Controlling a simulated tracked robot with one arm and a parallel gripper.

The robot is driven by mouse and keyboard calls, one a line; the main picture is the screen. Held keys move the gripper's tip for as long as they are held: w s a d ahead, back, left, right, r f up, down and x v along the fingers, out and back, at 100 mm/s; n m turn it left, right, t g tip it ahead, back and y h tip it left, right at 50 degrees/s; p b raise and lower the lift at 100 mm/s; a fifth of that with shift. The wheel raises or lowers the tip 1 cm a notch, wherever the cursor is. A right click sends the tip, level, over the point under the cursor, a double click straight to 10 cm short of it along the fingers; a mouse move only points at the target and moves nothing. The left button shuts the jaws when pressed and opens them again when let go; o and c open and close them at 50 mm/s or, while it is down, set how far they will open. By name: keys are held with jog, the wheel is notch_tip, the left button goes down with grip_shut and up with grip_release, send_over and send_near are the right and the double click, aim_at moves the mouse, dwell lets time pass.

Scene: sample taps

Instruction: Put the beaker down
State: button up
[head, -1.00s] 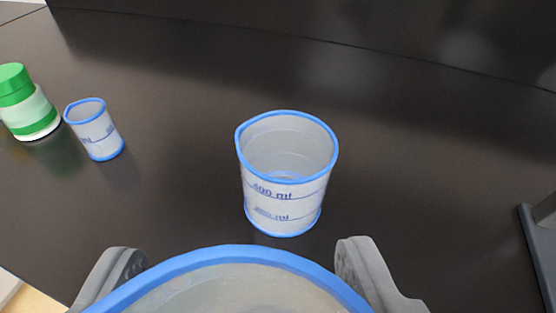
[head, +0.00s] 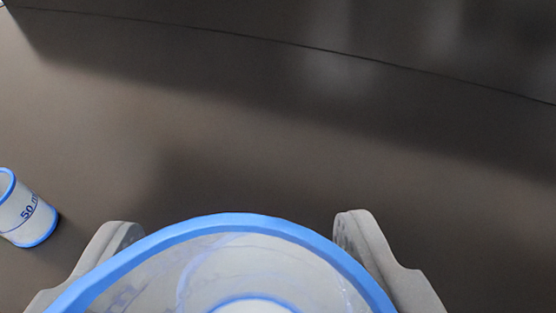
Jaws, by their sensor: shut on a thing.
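A large clear beaker (head: 160,268) with a blue rim fills the bottom middle of the head view. My gripper (head: 238,225) is shut on it, one grey finger on each side. The beaker's lower part is cut off by the frame edge, so I cannot tell whether its base touches the bench. A smaller blue arc (head: 254,299) shows inside its outline; I cannot tell whether this is its own base or another beaker seen through it.
A small beaker (head: 29,212) with blue edges and a "50" mark stands at the left edge, partly cut off. The dark bench top (head: 230,145) beyond the held beaker is bare. A dark upright panel (head: 300,25) runs along the back.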

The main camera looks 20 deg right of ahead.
aim_at(266, 295)
jog(key=shift+w+d+f, duration=0.1)
jog(key=shift+w+d, duration=0.25)
jog(key=shift+w, duration=0.35)
jog(key=shift+w+d+f, duration=0.1)
jog(key=shift+w+d, duration=0.25)
jog(key=shift+w, duration=0.35)
jog(key=shift+f+b, duration=0.35)
jog(key=shift+f, duration=1.4)
jog(key=shift+f, duration=0.4)
jog(key=shift+f+b, duration=0.2)
jog(key=shift+b, duration=0.15)
jog(key=o, duration=1)
jog(key=shift+c, duration=0.2)
